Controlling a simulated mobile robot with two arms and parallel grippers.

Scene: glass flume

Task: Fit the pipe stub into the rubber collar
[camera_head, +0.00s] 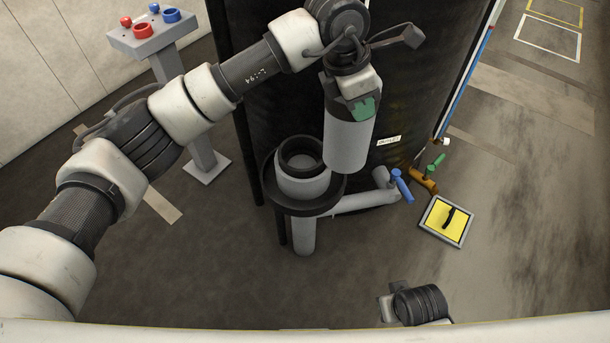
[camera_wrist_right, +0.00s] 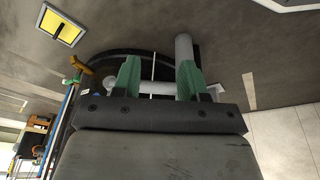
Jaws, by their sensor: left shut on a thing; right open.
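The pipe stub (camera_head: 347,143) is a light grey cylinder. My left gripper (camera_head: 360,104), with a green fingertip showing, is shut on its upper part and holds it upright. The rubber collar (camera_head: 301,148) is a black ring on top of a grey standing pipe (camera_head: 303,186). The stub hangs to the right of the collar, its lower end near the collar's height; whether they touch cannot be told. My right gripper shows in the right wrist view with two green fingers (camera_wrist_right: 158,78) spread apart and nothing clearly held between them.
A dark round tank (camera_head: 270,80) stands behind the collar. A black flange (camera_head: 272,192) surrounds the standing pipe. A side pipe (camera_head: 362,201) has blue (camera_head: 401,184) and orange (camera_head: 424,181) valves. A yellow floor panel (camera_head: 446,220) lies right. A pedestal (camera_head: 160,35) carries red and blue controls.

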